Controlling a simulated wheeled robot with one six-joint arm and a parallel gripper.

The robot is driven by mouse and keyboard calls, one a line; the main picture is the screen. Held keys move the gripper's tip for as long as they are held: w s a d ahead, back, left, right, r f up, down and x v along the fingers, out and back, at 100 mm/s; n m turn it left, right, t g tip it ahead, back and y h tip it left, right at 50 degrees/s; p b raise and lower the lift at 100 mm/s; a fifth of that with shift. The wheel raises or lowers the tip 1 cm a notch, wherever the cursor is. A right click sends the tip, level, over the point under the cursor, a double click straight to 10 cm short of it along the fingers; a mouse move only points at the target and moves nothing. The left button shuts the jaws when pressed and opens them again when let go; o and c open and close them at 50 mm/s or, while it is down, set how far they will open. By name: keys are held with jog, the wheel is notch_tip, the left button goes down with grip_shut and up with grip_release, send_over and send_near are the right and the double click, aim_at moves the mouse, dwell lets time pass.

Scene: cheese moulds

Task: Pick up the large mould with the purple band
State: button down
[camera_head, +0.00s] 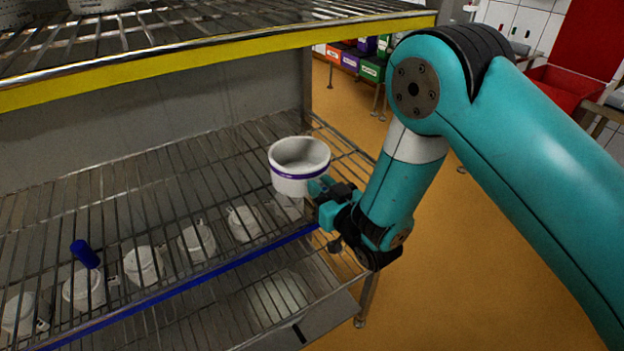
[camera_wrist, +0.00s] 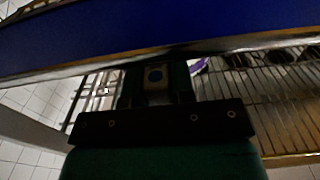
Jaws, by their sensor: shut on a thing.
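The large white mould with the purple band (camera_head: 297,182) is upright at the right end of the middle wire shelf. It looks empty. I cannot tell whether its base touches the wires or is just above them. My gripper (camera_head: 320,188) is at the mould's near right side, shut on its wall; the fingertips are partly hidden. In the wrist view a small piece of purple (camera_wrist: 199,66) shows beyond the gripper, and most of the mould is hidden.
The middle shelf has a blue front edge (camera_head: 215,268), which crosses the top of the wrist view (camera_wrist: 150,30). An upper shelf with a yellow edge (camera_head: 220,64) hangs above. Open floor lies right.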

notch_tip(320, 180, up, 10)
jog(key=shift+f+p, duration=0.1)
jog(key=shift+p, duration=0.55)
notch_tip(320, 180, up, 10)
jog(key=p, duration=0.9)
